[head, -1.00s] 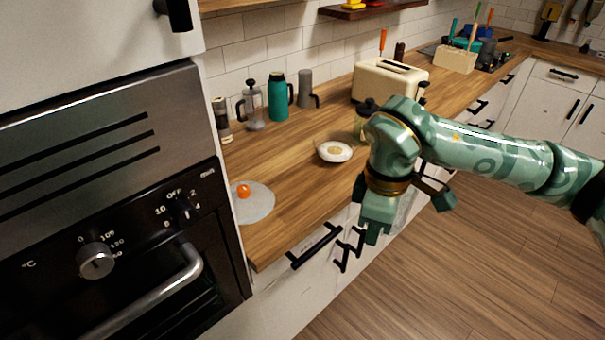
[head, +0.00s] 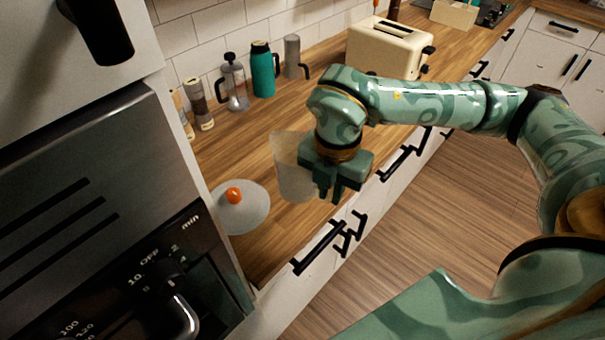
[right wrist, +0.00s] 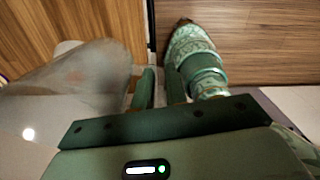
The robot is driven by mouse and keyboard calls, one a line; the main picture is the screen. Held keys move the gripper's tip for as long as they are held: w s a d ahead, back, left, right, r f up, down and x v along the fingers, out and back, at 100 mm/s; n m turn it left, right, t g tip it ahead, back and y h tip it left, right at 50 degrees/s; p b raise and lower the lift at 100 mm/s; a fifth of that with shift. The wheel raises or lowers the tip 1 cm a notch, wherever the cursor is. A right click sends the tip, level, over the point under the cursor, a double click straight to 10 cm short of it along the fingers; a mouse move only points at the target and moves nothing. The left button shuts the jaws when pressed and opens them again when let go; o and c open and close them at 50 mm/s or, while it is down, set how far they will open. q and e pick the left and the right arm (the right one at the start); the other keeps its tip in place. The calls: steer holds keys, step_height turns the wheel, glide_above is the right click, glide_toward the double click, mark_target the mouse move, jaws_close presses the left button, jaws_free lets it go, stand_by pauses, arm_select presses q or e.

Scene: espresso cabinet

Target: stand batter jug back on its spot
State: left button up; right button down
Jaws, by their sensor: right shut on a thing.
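The batter jug (head: 292,165) is a pale, translucent vessel at the middle of the head view, roughly upright at the counter's front part. My right gripper (head: 338,192) is shut on it from its right side. The right arm hides part of the jug. I cannot tell whether its base touches the wood. In the right wrist view the jug (right wrist: 75,80) fills the left side, beside the fingers (right wrist: 158,88); the gripped part is hidden. No marked spot for the jug is clearly visible. My left gripper is not in view.
A French press (head: 235,85), teal flask (head: 263,70) and grey mug (head: 292,57) stand along the wall. A cream toaster (head: 385,48) stands behind my arm. Drawer handles (head: 318,250) protrude below the counter.

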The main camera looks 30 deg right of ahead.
steer(key=shift+w+d+f+b, duration=0.25)
steer(key=shift+w+d+f, duration=0.75)
steer(key=shift+w+f, duration=1.05)
steer(key=shift+w+d+f+b, duration=0.3)
steer(key=shift+w+d+f, duration=0.75)
steer(key=shift+w+f, duration=1)
steer(key=shift+w+d+f+b, duration=0.25)
steer(key=shift+w+d+f, duration=0.75)
steer(key=shift+w+f, duration=1)
steer(key=shift+s+f, duration=0.3)
steer(key=shift+f, duration=0.05)
steer(key=c, duration=1.4)
jaws_free()
step_height(320, 180, up, 12)
steer(key=p, duration=0.1)
steer(key=shift+r, duration=0.15)
